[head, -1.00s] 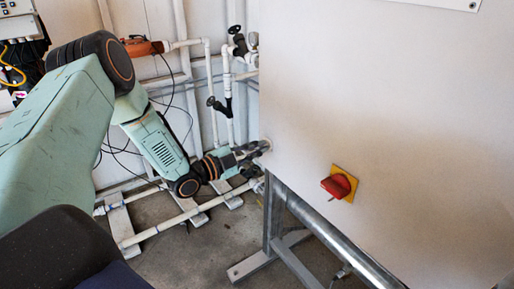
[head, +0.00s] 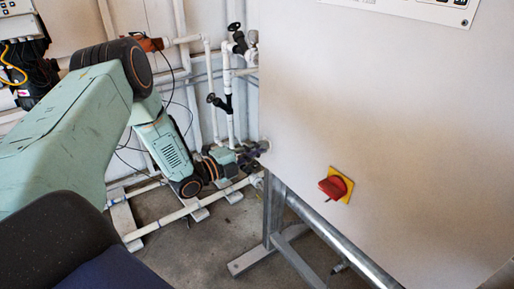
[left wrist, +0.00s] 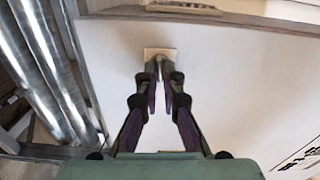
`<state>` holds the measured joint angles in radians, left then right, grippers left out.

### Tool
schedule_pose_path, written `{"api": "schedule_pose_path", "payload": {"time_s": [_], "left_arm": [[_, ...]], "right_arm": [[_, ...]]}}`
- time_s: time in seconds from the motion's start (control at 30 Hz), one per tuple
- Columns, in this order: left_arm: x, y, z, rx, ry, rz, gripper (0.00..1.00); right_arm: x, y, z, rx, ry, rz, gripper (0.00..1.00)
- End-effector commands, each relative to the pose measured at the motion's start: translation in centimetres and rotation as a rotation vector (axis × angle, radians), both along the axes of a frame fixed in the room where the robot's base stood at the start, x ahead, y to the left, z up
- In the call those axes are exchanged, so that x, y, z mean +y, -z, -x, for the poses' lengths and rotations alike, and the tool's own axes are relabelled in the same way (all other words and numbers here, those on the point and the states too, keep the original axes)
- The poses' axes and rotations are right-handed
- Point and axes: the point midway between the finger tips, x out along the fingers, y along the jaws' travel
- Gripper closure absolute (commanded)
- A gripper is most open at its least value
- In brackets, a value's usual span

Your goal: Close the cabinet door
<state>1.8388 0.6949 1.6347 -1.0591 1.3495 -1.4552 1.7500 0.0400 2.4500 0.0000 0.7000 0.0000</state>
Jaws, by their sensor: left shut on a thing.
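The cabinet door appears to be the large pale panel (head: 400,130) filling the right of the head view, with a red rotary switch (head: 333,188) on a yellow plate. My left gripper (head: 258,149) is at the panel's left edge, near its lower corner. In the left wrist view, my left gripper (left wrist: 161,72) has its fingers closed together at a small fitting (left wrist: 158,53) with a pale square plate on the white panel. The fingers hide most of the fitting, so its shape is unclear. My right gripper is not in view.
Grey metal legs and a tube (head: 335,240) support the cabinet. White pipes with dark valves (head: 215,100) run along the wall behind my left arm. Low pipes on flat feet (head: 165,219) lie on the floor. Bare concrete shows between them and the cabinet frame.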

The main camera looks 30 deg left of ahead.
Motion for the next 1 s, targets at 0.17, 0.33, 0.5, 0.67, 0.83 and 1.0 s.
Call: {"api": "schedule_pose_path", "payload": {"time_s": [0.17, 0.33, 0.5, 0.67, 0.83, 1.0], "left_arm": [[0.3, -0.1, -0.1, -0.008, -0.008, -0.011, 1.00], [0.3, -0.1, -0.1, -0.009, -0.009, -0.012, 1.00], [0.3, -0.1, -0.2, -0.010, -0.009, -0.011, 1.00], [0.0, -0.1, -1.3, -0.012, -0.006, -0.014, 1.00], [-0.1, -0.2, -1.7, -0.011, -0.009, -0.011, 1.00], [-0.1, -0.3, -1.7, -0.012, -0.010, -0.010, 0.90]], "right_arm": [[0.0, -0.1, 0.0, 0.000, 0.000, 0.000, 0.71], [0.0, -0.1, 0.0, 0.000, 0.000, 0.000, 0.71], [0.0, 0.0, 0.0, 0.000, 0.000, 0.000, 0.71], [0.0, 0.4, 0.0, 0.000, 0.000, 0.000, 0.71], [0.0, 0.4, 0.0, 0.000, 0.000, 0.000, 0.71], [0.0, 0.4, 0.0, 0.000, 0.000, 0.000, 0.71]]}}
